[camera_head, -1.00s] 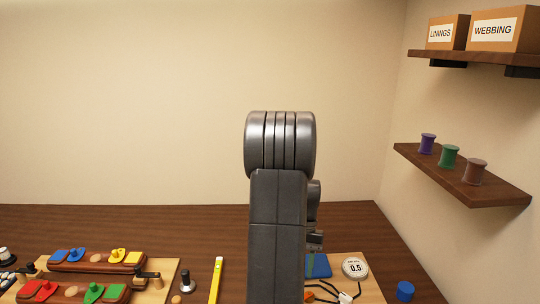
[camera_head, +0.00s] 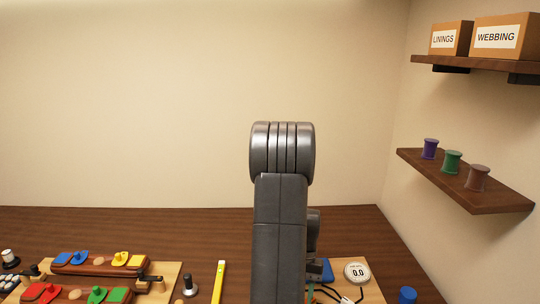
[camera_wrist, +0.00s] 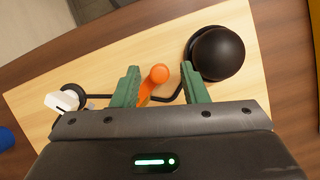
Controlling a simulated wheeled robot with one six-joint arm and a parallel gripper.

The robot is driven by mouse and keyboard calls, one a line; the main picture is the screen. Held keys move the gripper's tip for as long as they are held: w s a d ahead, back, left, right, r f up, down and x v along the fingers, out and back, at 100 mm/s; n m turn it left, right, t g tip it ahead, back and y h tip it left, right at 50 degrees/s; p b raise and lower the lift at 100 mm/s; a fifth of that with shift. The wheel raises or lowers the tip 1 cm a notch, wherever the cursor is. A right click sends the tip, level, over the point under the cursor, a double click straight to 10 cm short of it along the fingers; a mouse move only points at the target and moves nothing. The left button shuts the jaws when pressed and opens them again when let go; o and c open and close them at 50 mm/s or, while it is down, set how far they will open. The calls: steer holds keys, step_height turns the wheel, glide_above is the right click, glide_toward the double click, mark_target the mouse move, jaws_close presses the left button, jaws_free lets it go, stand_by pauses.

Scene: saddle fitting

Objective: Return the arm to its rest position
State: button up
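My gripper (camera_wrist: 162,84) shows in the wrist view with its two green fingers spread apart and nothing touching them that I can see. It is over a light wooden board (camera_wrist: 100,62). An orange piece with a round knob (camera_wrist: 158,74) shows between the fingers, clear of both. In the head view my arm stands upright in the middle, and its links hide the gripper.
A black dome (camera_wrist: 217,53) and a white plug (camera_wrist: 62,101) on a black cable lie near the fingers. A round dial (camera_head: 357,273) reads 0.0. A yellow stick (camera_head: 218,282) and saddle-like trays (camera_head: 100,266) are left of my arm. Shelves (camera_head: 466,184) hang at right.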

steer(key=b+v, duration=0.1)
steer(key=v, duration=1.3)
steer(key=p+x, duration=0.1)
steer(key=x, duration=1.2)
steer(key=shift+s+f, duration=0.2)
steer(key=shift+f, duration=0.1)
steer(key=shift+s+f+n, duration=0.2)
steer(key=shift+f+n, duration=0.05)
steer(key=shift+n, duration=0.05)
steer(key=n, duration=0.1)
steer(key=s+n+h, duration=0.1)
steer(key=n, duration=0.1)
steer(key=shift+d+n+h, duration=0.3)
steer(key=shift+d, duration=0.05)
steer(key=n, duration=0.1)
steer(key=d+n+h, duration=0.1)
steer(key=n, duration=0.1)
steer(key=shift+s+d+n+p, duration=0.1)
steer(key=shift+s+n+p, duration=0.2)
steer(key=shift+s+p, duration=0.1)
steer(key=n, duration=0.2)
steer(key=d+n+t+h, duration=0.1)
steer(key=shift+s+d+n+h, duration=0.2)
steer(key=shift+n+h, duration=0.1)
steer(key=shift+n, duration=0.1)
steer(key=v, duration=1)
steer(key=shift+r+b, duration=0.4)
steer(key=shift+b, duration=0.05)
steer(key=shift+a, duration=0.1)
